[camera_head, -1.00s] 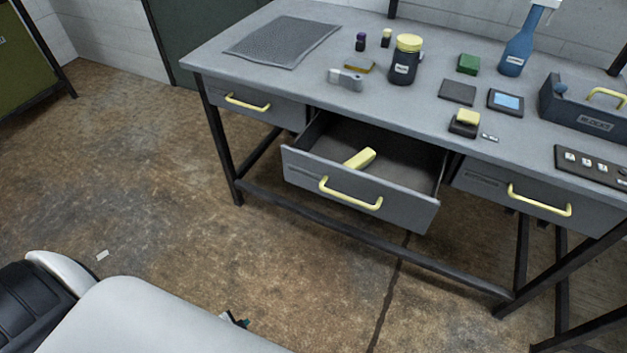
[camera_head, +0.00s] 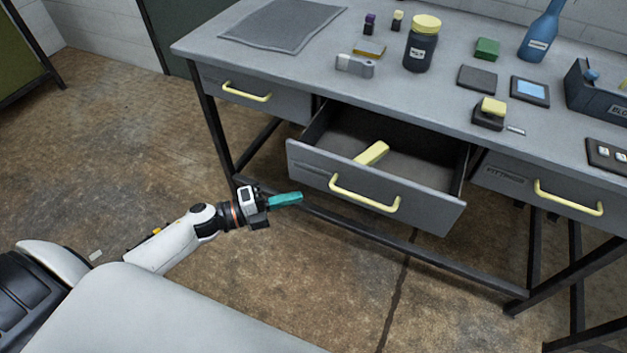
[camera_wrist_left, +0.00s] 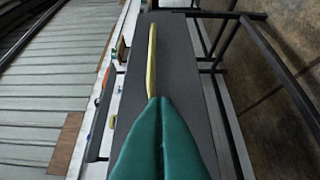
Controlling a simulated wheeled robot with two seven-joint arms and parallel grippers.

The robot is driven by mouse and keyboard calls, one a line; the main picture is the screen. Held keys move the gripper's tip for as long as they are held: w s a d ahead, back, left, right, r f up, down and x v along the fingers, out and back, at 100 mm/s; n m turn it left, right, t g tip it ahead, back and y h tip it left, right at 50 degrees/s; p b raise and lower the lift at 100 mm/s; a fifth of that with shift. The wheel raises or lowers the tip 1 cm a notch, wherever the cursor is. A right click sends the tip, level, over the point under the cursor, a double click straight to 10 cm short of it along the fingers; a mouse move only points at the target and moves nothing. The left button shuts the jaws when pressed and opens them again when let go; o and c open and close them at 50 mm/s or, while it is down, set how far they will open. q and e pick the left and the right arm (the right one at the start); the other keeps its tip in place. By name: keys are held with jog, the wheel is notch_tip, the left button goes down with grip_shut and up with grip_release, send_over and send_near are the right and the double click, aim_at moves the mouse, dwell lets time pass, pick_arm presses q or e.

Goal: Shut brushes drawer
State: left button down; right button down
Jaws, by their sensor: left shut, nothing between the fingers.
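The middle drawer (camera_head: 432,209) of the workbench stands pulled out, with a yellow handle (camera_head: 362,196) on its front. I cannot read its label. A yellow block-like item (camera_head: 372,153) lies inside it. My left gripper (camera_head: 299,198) has teal fingers, shut and empty, just left of and below the drawer front's left end in the head view. In the left wrist view the shut fingers (camera_wrist_left: 160,103) point at a grey panel (camera_wrist_left: 180,60) with a yellow bar, which looks like a drawer front. I cannot tell whether they touch it. My right gripper is not in view.
The left drawer (camera_head: 280,98) and the right drawer (camera_head: 510,180), which reads "fittings", are shut. A jar (camera_head: 421,45), a blue bottle (camera_head: 541,35) and small items stand on the bench top (camera_head: 300,62). Dark legs and a low rail (camera_head: 440,262) run below. The floor in front is clear.

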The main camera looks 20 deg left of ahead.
aim_at(331, 176)
pick_arm(q)
jog(key=w+d, duration=0.1)
jog(key=w, duration=0.1)
jog(key=w+d+b, duration=0.1)
jog(key=w, duration=0.1)
jog(key=w+d, duration=0.1)
jog(key=w, duration=0.1)
jog(key=shift+w+f, duration=0.1)
jog(key=shift+w, duration=0.35)
